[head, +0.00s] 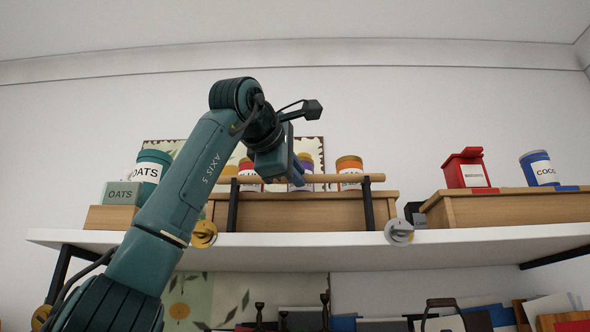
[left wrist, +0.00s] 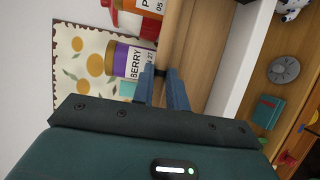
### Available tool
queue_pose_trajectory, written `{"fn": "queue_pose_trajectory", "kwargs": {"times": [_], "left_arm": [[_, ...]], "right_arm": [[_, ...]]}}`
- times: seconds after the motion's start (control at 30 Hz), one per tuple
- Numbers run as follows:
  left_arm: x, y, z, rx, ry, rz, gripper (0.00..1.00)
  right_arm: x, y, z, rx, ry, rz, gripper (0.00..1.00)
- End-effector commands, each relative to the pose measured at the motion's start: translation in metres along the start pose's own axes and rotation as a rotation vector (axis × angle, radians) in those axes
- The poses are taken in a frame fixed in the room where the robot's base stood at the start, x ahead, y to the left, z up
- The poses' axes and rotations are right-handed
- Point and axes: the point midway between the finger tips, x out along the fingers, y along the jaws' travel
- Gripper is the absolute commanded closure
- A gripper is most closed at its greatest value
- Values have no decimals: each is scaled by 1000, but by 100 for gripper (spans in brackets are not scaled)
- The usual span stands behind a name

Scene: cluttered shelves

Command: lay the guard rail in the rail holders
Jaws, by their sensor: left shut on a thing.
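The guard rail (head: 340,178) is a long light-wood rod, roughly level in front of the jars on the upper shelf. My left gripper (head: 298,182) is shut on it near its middle, reaching from above. In the left wrist view the rail (left wrist: 171,30) runs up from between the fingers (left wrist: 163,88). The rail holders are two black uprights at the shelf's front, a left one (head: 232,208) and a right one (head: 368,210). The rail spans both at their tops and sticks out past each. I cannot tell whether it rests in them. My right gripper is not in view.
Behind the rail stand several jars, among them an orange-topped one (head: 349,170) and a purple BERRY jar (left wrist: 133,60). The white shelf (head: 300,245) carries wooden risers, OATS containers (head: 150,168) left, a red canister (head: 466,170) and a blue tin (head: 539,168) right.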

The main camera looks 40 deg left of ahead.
Motion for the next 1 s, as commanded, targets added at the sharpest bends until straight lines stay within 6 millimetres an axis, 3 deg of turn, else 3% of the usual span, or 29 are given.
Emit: {"fn": "queue_pose_trajectory", "kwargs": {"times": [0.43, 0.47, 0.77, 1.0], "left_arm": [[2, -15, -1, 0, 0, 2, 100], [1, -14, -1, 0, 0, 2, 84], [2, -14, 0, 0, 0, 0, 60], [2, -14, 0, 0, 0, -1, 60]], "right_arm": [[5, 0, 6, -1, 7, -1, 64], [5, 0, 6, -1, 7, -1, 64], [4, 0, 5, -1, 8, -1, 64], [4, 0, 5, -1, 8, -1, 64]]}}
